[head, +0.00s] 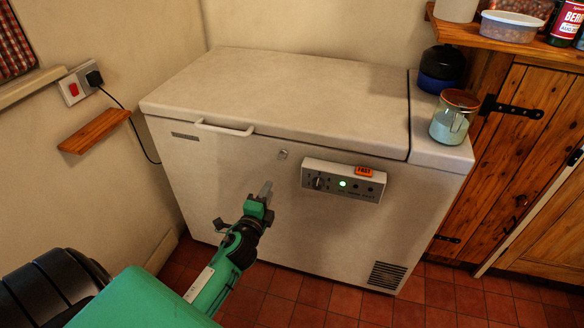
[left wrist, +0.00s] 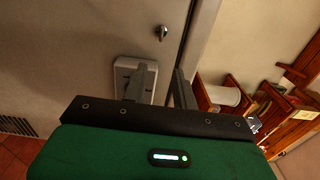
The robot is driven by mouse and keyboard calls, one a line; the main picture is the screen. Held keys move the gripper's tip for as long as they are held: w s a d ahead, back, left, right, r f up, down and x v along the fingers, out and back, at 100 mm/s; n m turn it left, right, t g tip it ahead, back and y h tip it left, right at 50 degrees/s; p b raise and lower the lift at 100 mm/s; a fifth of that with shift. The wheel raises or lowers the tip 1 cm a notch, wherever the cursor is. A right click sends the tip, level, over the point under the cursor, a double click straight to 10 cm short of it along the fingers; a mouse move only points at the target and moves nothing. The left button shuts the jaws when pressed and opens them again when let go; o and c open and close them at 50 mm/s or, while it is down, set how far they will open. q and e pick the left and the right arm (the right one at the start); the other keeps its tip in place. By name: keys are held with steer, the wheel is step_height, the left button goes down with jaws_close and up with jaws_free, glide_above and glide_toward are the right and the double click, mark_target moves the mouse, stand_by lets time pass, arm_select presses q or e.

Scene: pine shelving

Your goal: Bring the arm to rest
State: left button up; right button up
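My left arm reaches in from the lower left of the head view. Its green and black gripper (head: 265,190) is in front of the white chest freezer's front (head: 240,185), below the lid handle (head: 224,128) and left of the control panel (head: 343,181). In the left wrist view the two grey fingers (left wrist: 160,82) stand apart with nothing between them. The freezer lid (head: 285,95) is shut. The control panel also shows behind one finger in the left wrist view (left wrist: 126,72). My right gripper is not in view.
A glass jar (head: 453,118) and a dark blue-black container (head: 440,68) stand on the freezer's right end. A wooden wall shelf (head: 95,131), a socket with a plug (head: 82,84) and its hanging cable are at left. Wooden cupboard doors (head: 515,145) are at right. Red tiles (head: 330,297) are clear in front.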

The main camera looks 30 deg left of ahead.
arm_select(q)
steer(key=s+d+f+n+g+h+p, duration=0.1)
steer(key=s+d+f+n+g+p, duration=0.2)
steer(key=f, duration=0.7)
steer(key=s+d+f+n+g+h+p, duration=0.15)
steer(key=s+f, duration=0.35)
steer(key=f, duration=0.6)
steer(key=s+d+f+n+g+p, duration=0.15)
steer(key=s+f+g, duration=0.25)
steer(key=f, duration=0.6)
steer(key=s+d+f+n+g+p, duration=0.1)
steer(key=s+f, duration=0.4)
steer(key=s, duration=0.6)
steer(key=s+d+f+n+g+h+p, duration=0.1)
steer(key=s+d+f+n+g+p, duration=0.1)
steer(key=s, duration=1)
steer(key=s+d+f+n+g+p, duration=0.2)
steer(key=s+f+n+g, duration=0.2)
steer(key=s+f, duration=0.4)
steer(key=s+g, duration=0.1)
steer(key=s, duration=0.3)
steer(key=shift+d+f, duration=0.35)
steer(key=shift+f, duration=0.05)
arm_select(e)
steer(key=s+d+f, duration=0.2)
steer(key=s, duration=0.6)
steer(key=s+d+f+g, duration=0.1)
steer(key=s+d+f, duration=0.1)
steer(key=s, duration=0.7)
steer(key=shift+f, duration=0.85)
